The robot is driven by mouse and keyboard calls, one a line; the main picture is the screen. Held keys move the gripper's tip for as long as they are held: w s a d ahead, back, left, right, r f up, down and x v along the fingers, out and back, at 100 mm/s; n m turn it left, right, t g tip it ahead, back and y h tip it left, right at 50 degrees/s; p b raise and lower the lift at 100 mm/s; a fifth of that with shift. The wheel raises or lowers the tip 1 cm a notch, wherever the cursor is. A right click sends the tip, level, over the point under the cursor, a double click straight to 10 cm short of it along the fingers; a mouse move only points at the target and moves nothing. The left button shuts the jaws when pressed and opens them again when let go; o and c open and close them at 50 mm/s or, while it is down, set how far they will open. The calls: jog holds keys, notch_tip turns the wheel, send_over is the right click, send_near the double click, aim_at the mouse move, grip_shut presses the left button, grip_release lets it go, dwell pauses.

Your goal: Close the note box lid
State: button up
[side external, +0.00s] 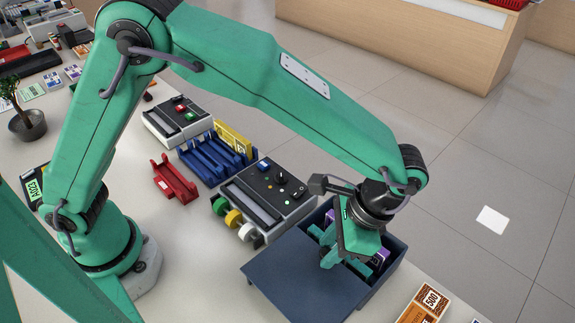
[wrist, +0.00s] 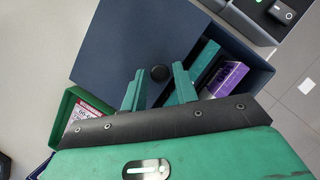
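The note box (side external: 385,272) is dark blue and stands on the counter at the lower right of the side view. Its flat lid (side external: 292,282) lies offset to the left, leaving the right part of the box open. In the wrist view, the lid (wrist: 120,45) carries a round black knob (wrist: 160,73). A purple bundle (wrist: 222,79) shows in the open part of the box. My gripper (side external: 335,255) is low over the lid and box. In the wrist view, my gripper (wrist: 158,80) has its fingers apart, one on each side of the knob, with visible gaps.
A device with knobs and coloured rolls (side external: 265,192) stands close behind the box. Blue (side external: 212,160) and red (side external: 173,180) trays lie farther back. An orange "500" box (side external: 425,305) sits at the front. A green tray (wrist: 78,110) shows beside the lid.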

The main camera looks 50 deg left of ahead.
grip_shut()
jog(key=w, duration=1.2)
jog(key=shift+w+d+g+h, duration=0.2)
jog(key=shift+w+g+h, duration=0.1)
jog(key=shift+w, duration=0.1)
jog(key=shift+o, duration=1.8)
grip_release()
jog(key=shift+a, duration=0.1)
jog(key=shift+r, duration=0.1)
jog(key=v, duration=0.7)
jog(key=shift+r, duration=0.3)
jog(key=shift+w, duration=0.1)
